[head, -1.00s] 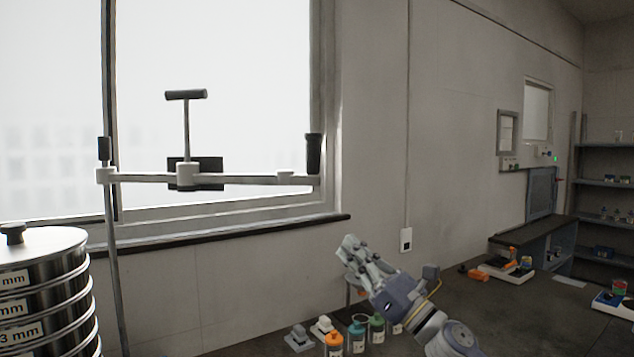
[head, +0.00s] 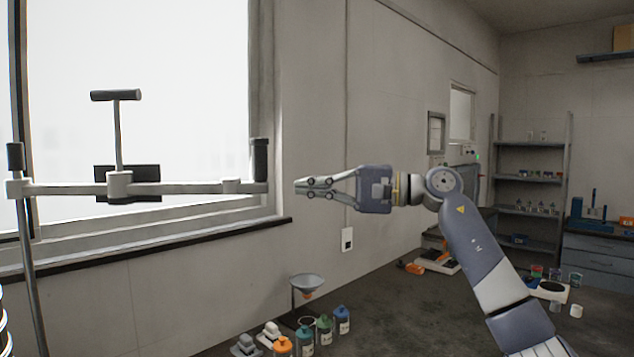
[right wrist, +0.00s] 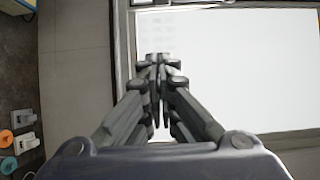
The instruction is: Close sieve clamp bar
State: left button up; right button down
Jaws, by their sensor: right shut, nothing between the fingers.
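The clamp bar (head: 190,188) runs level across the left of the head view, swung out in front of the window. It joins an upright rod (head: 25,260) at its left end. A T-handle (head: 116,96) stands up from its middle, and a dark upright grip (head: 260,160) stands at its right end. My right gripper (head: 298,187) is shut and empty, pointing left, just right of the bar's end, with a small gap showing in the head view. In the right wrist view its closed fingers (right wrist: 157,65) show against the bright window. The sieve stack shows only as a sliver at the left edge.
A funnel (head: 306,284) and several bottles (head: 325,330) stand on the bench (head: 400,310) below my right arm. The window sill (head: 150,246) lies behind the bar. Shelves (head: 530,180) stand at the far right. The air around my right forearm looks clear.

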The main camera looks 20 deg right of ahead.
jog(key=a+p, duration=0.2)
jog(key=a, duration=0.4)
jog(key=shift+a+p, duration=0.15)
jog(key=shift+p, duration=0.25)
